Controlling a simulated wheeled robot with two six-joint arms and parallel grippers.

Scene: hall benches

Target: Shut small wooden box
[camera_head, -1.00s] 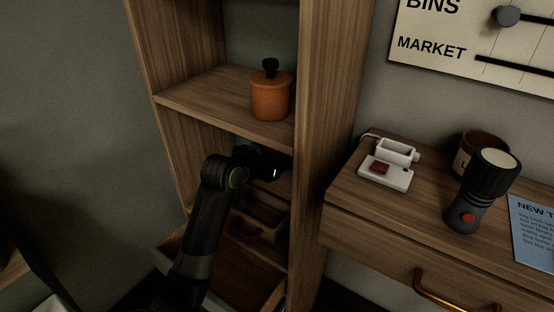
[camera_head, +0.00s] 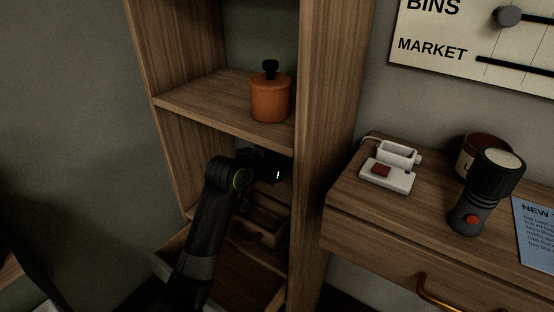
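A small wooden box (camera_head: 262,229) sits on the lower shelf of the wooden shelf unit, partly behind my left arm. It looks open-topped, but its lid is hard to make out in the shadow. My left gripper (camera_head: 278,172) is inside the shelf bay, above and behind the box's front, close to the right upright. Its fingertips are dark and partly hidden, so I cannot tell whether they are open or shut. My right gripper does not show.
An orange lidded pot (camera_head: 270,97) stands on the shelf above. The shelf unit's right upright (camera_head: 325,150) stands close beside my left gripper. On the desk at right are a white switch device (camera_head: 388,177), a flashlight (camera_head: 484,195) and a brown cup (camera_head: 470,158). An open drawer (camera_head: 240,275) lies below.

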